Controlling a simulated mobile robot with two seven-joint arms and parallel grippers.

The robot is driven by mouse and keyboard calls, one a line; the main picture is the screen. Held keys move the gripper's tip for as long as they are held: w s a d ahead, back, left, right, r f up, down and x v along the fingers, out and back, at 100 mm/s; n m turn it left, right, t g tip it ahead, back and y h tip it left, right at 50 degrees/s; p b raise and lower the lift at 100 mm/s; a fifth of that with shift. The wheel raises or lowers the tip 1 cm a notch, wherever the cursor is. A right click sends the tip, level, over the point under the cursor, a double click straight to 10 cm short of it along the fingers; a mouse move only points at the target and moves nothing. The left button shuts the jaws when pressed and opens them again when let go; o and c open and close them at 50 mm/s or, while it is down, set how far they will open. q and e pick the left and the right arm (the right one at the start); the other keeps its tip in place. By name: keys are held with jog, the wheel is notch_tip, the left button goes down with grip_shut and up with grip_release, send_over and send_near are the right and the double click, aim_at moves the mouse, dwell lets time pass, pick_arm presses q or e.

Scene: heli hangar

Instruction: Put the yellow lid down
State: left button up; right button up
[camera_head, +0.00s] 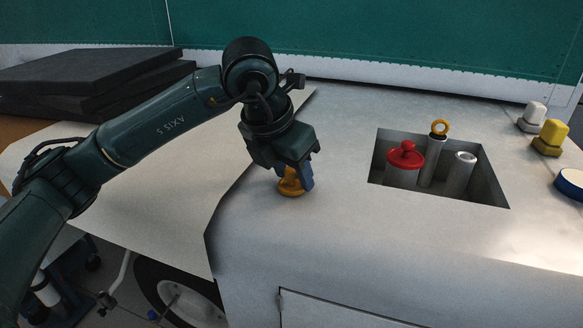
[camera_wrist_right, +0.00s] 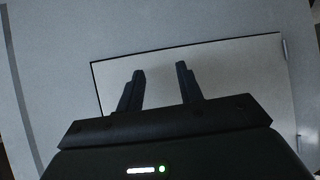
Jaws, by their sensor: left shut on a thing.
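The yellow lid (camera_head: 290,184) is at the fingertips of my left gripper (camera_head: 297,180), low over the pale metal surface left of the square opening. My left gripper is shut on it, and its fingers partly hide it. I cannot tell whether the lid touches the surface. My right gripper (camera_wrist_right: 160,88) shows only in the right wrist view. Its two fingers are apart with nothing between them, in front of a pale panel.
A white cap (camera_head: 533,115), a yellow cap (camera_head: 550,136) and a blue-rimmed disc (camera_head: 571,184) stand at right. Black slabs (camera_head: 90,75) lie back left.

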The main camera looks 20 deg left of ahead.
pick_arm(q)
jog(key=shift+f, duration=0.2)
jog(key=o, duration=1)
jog(key=shift+c, duration=0.2)
pick_arm(e)
jog(key=shift+w+a+r, duration=0.1)
jog(key=shift+a+r, duration=0.05)
jog(key=shift+a, duration=0.1)
pick_arm(q)
jog(key=shift+r, duration=0.1)
